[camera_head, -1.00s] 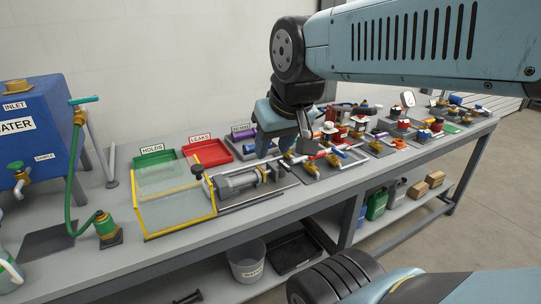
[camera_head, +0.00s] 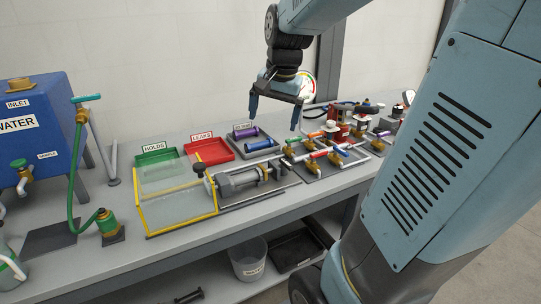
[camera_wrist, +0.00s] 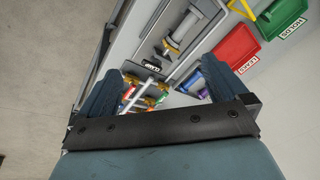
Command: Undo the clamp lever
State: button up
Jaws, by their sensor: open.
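The test rig (camera_head: 238,184), a grey cylinder between end blocks on rails, lies on the bench right of a clear yellow-edged guard (camera_head: 180,208). A black label that seems to read CLAMP (camera_wrist: 152,66) shows in the wrist view beside the rig's brass-coloured end (camera_wrist: 171,45). The clamp lever is too small to make out for certain near that end. My gripper (camera_head: 274,118) is open and empty, pointing down above the back of the bench, well clear of the rig. Its two fingers (camera_wrist: 158,85) frame the bench in the wrist view.
A green tray (camera_head: 141,159) marked HOLDS and a red tray (camera_head: 220,157) marked LEAKS stand behind the rig. A dark tray holds purple and blue cylinders (camera_head: 258,145). Valve manifolds (camera_head: 328,150) crowd the bench to the right. A blue water tank (camera_head: 35,120) stands at left.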

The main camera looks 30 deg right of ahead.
jog(key=w+d+f+m+g, duration=0.2)
jog(key=w+d+f+m, duration=0.3)
jog(key=w, duration=0.3)
jog(key=m+g, duration=0.1)
jog(key=m, duration=0.3)
send_over(286, 162)
notch_tip(286, 162, down, 4)
jog(key=f, duration=0.1)
notch_tip(286, 162, down, 13)
jog(key=shift+f, duration=0.15)
jog(key=shift+s, duration=0.1)
jog(key=shift+c, duration=0.5)
